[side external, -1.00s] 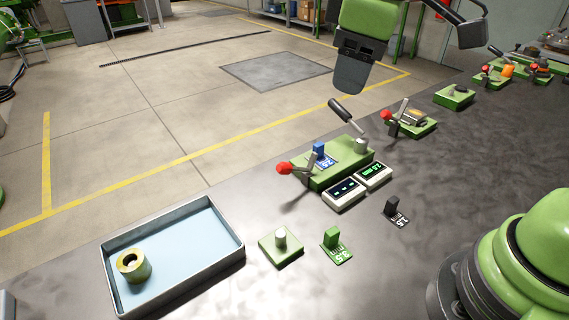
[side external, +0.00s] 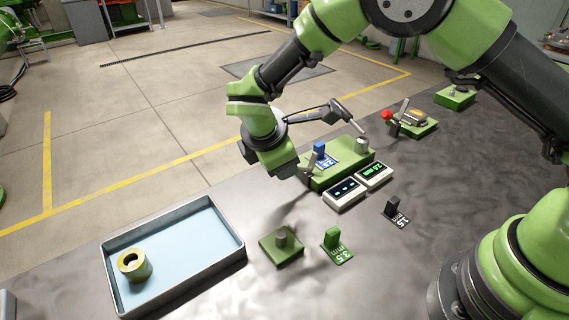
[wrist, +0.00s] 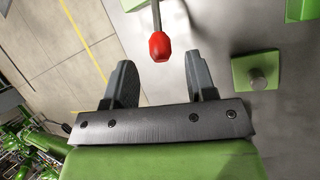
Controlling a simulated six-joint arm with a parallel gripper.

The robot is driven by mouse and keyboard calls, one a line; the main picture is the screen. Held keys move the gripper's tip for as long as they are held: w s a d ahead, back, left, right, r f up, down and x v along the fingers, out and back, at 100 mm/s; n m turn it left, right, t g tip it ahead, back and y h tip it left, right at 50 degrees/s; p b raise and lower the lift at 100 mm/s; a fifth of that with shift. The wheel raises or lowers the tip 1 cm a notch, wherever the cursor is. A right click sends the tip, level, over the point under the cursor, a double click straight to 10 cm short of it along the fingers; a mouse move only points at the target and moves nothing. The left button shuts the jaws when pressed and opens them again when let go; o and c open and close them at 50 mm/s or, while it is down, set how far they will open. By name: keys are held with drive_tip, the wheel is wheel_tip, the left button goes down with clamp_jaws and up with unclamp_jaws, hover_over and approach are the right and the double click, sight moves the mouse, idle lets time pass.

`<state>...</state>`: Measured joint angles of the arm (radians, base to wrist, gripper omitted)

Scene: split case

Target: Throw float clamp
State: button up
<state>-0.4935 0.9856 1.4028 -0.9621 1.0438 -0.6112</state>
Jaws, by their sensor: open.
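The green clamp fixture (side external: 335,170) stands on the dark table with a blue block marked 2.5 on it. Its metal lever (side external: 312,160) tilts up at the left end. The red knob (wrist: 159,46) on the lever shows in the wrist view, just ahead of and between my fingertips. My gripper (wrist: 159,64) is open and empty, with one finger on each side of the knob's line. In the side view my gripper (side external: 285,168) is at the fixture's left end and hides the knob. I cannot tell which lever is the float clamp.
A black-handled lever (side external: 342,112) rises at the fixture's right end. Two displays (side external: 344,194) sit in front. A green block with a peg (side external: 281,245), green 3.5 (side external: 336,246) and black 1.5 (side external: 396,212) pieces and a blue-lined tray (side external: 195,245) stand nearer. Another red-knobbed fixture (side external: 414,126) stands behind.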

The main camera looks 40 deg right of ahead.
drive_tip(key=shift+x, duration=1.9)
clamp_jaws()
